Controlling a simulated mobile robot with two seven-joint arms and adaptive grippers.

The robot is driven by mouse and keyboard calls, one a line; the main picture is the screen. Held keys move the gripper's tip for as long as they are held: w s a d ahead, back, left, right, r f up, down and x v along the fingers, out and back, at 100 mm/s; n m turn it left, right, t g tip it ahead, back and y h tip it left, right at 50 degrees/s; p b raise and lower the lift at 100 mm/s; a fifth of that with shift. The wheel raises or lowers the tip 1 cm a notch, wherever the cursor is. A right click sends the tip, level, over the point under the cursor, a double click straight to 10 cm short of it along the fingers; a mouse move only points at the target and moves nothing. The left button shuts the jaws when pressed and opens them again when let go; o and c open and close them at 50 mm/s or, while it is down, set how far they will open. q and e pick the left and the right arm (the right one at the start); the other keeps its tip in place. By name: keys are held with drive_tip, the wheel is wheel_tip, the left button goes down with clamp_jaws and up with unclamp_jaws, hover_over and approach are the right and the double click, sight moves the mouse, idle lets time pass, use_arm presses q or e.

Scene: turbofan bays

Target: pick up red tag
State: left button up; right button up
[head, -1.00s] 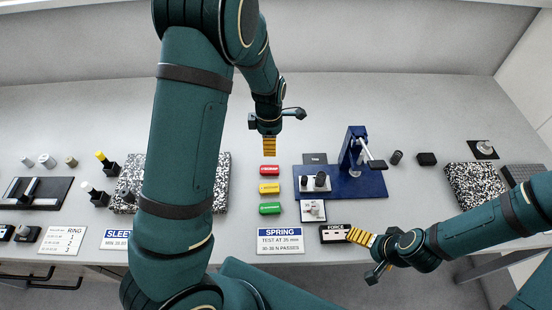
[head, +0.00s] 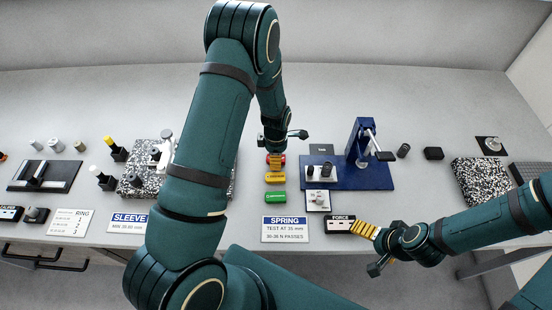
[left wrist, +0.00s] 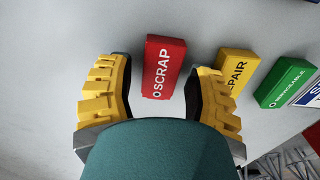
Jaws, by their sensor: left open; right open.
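The red tag, marked SCRAP (left wrist: 163,68), lies flat on the bench. In the left wrist view it sits between the two spread yellow fingers of my left gripper (left wrist: 160,78), with a gap on each side. In the head view my left gripper (head: 275,160) is over the red tag (head: 283,158) and covers most of it. My left gripper is open and empty. My right gripper (head: 366,229) is open at the bench's front edge, close to the FORCE block, away from the red tag.
A yellow tag (head: 275,177) and a green tag (head: 275,197) lie in line in front of the red one. In the left wrist view the right finger overlaps the yellow tag (left wrist: 238,67). A blue press stand (head: 362,178) is to the right. The bench behind is clear.

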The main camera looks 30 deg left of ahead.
use_arm(q)
drive_tip(key=shift+f, duration=0.4)
drive_tip(key=shift+o, duration=0.2)
drive_tip(key=c, duration=0.9)
